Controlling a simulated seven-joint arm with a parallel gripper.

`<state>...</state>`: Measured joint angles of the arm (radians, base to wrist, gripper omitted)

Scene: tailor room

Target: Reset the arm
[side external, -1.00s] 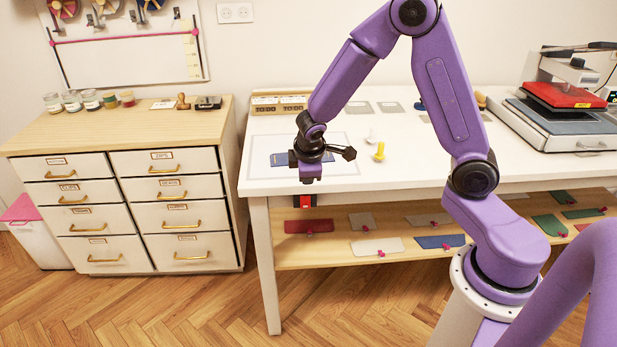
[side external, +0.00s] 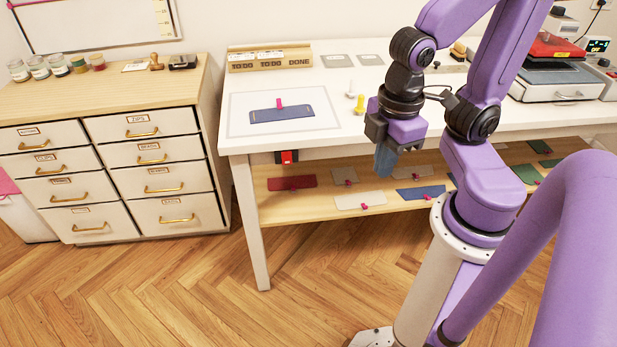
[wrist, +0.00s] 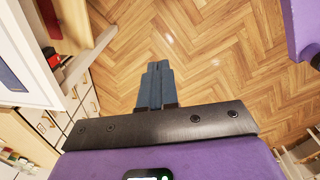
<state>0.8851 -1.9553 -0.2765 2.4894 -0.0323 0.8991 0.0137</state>
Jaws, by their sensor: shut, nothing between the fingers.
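My gripper (side external: 384,160) is off the front edge of the white table, with its fingers pointing down. In the wrist view, its two blue-grey fingers (wrist: 155,68) are together with nothing between them, above the wooden floor. My arm is folded back toward its base.
The white table (side external: 350,128) carries a blue fabric piece (side external: 270,115) with a pink clip on a pale mat (side external: 238,128). A white and a yellow peg (side external: 360,104) stand beside it. A red-topped press (side external: 552,75) is at the right. Fabric pieces lie on the lower shelf (side external: 270,212). A drawer cabinet (side external: 105,160) stands left.

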